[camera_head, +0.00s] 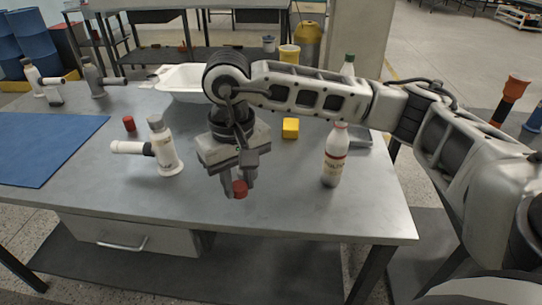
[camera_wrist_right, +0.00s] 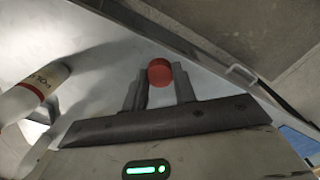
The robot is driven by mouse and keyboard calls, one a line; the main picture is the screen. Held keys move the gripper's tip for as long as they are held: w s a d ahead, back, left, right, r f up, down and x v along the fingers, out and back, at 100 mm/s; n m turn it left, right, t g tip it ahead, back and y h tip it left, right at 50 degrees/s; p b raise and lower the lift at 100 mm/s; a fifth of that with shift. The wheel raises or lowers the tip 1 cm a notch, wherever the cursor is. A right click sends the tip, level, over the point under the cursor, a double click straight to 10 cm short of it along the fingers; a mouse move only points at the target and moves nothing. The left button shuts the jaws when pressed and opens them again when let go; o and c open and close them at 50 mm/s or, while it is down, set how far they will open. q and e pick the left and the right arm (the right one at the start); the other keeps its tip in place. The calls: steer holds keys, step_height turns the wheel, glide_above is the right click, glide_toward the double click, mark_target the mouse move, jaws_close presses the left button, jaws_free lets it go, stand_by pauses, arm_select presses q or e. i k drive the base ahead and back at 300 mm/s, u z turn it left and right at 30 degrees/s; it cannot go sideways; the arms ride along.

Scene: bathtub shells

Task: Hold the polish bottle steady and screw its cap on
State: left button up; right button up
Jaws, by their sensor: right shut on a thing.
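The polish bottle (camera_head: 333,160) stands upright on the right part of the grey table. It is white with a red band and a printed label, and its top looks white, with no red cap on it. It also shows at the left edge of the wrist view (camera_wrist_right: 32,97), partly cut off. My right gripper (camera_head: 239,187) is shut on a small round red cap (camera_wrist_right: 159,72). It holds the cap near the table's front, to the left of the bottle and apart from it. My left gripper is not in view.
A second red cap-like piece (camera_head: 129,123) lies on the table. A white and grey tool (camera_head: 164,150) stands left of my gripper. A yellow block (camera_head: 291,128), a white basin (camera_head: 180,83) and a blue mat (camera_head: 45,145) are around. The front right table is clear.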

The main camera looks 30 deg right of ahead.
mark_target(334, 156)
steer(key=u, duration=1.8)
steer(key=k, duration=1.5)
steer(key=z, duration=2)
steer(key=i, duration=0.5)
